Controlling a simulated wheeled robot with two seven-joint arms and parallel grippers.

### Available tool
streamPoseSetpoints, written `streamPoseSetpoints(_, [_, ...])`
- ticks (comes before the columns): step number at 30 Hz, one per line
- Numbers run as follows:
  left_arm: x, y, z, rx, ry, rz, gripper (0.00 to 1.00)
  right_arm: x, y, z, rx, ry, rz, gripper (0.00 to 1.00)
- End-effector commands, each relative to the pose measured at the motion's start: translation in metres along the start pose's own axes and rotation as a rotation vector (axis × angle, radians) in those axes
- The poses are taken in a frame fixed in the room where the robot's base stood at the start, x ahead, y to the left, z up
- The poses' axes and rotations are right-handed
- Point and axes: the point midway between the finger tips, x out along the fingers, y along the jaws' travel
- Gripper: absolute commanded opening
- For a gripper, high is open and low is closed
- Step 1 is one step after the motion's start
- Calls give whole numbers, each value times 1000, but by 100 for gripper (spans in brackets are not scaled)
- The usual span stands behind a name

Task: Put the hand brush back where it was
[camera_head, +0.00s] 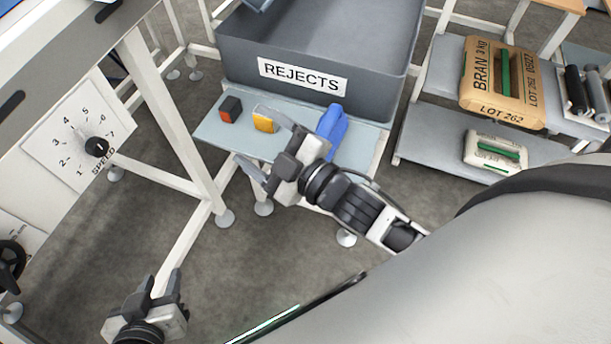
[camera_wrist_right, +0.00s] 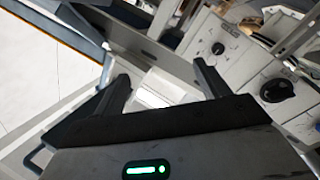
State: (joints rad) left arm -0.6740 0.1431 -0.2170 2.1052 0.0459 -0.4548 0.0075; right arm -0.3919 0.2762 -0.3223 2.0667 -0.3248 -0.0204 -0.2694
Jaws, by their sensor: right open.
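No hand brush shows clearly. A blue upright block-like object (camera_head: 332,126) stands on the grey-blue shelf below the rejects bin, and I cannot tell if it is the brush. My right gripper (camera_head: 266,143) is open and empty, over the shelf's front edge, left of the blue object and close to a yellow block (camera_head: 264,122). In the right wrist view, its two fingers (camera_wrist_right: 162,70) are spread with nothing between them. My left gripper (camera_head: 157,287) is low at the left of the head view, its fingers apart and empty.
The grey bin marked REJECTS (camera_head: 240,62) stands behind the shelf (camera_head: 212,132). A dark and red block (camera_head: 230,108) sits at its left. A panel with a speed dial (camera_head: 96,146) is at the left. A rack at the right holds a bran sack (camera_head: 483,82) and a small white bag (camera_head: 478,148).

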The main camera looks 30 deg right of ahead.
Motion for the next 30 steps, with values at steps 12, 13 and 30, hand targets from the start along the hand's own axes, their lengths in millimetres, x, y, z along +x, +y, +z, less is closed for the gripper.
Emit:
streamPoseSetpoints(12, [0, 0, 1, 0, -2, 0, 36, -103, -94, 94, 813, -643, -98, 74])
streamPoseSetpoints(13, [0, 0, 1, 0, -2, 0, 36, -104, -95, 95, 816, -645, -99, 74])
streamPoseSetpoints(30, [0, 0, 1, 1, -3, 0, 36, -103, -94, 94, 809, -641, -100, 74])
